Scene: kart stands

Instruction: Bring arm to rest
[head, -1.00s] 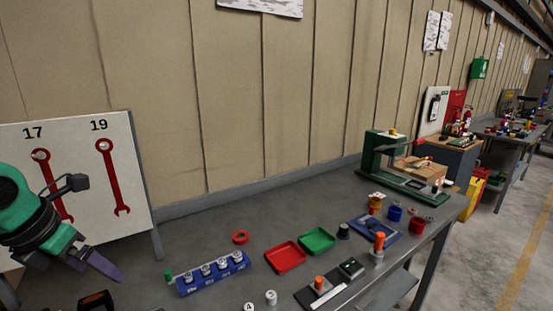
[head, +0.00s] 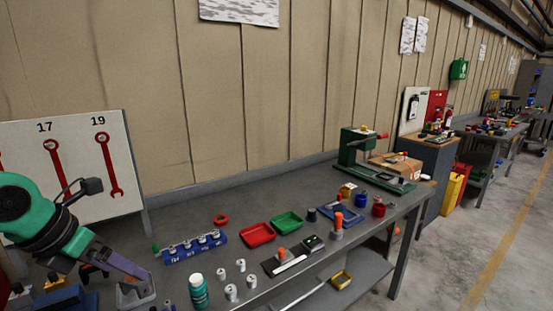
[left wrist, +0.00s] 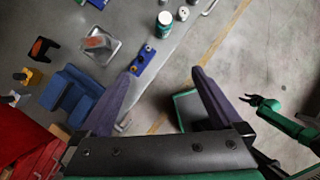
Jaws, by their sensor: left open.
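My left gripper (head: 128,277) comes in from the left in the head view, over the near left part of the grey workbench (head: 300,190). In the left wrist view its two dark fingers (left wrist: 168,85) stand wide apart with nothing between them. They hang above the bench's front edge, with floor visible beyond it. A green arm of mine with a small dark gripper (left wrist: 262,103) shows at the right of the left wrist view, over the floor. My right gripper is not seen in the head view.
Near the left gripper are a teal bottle (head: 198,291), several small metal cylinders and a blue socket rack (head: 195,247). Red (head: 257,235) and green (head: 287,222) trays lie mid-bench. A green press (head: 362,150) stands at the far end.

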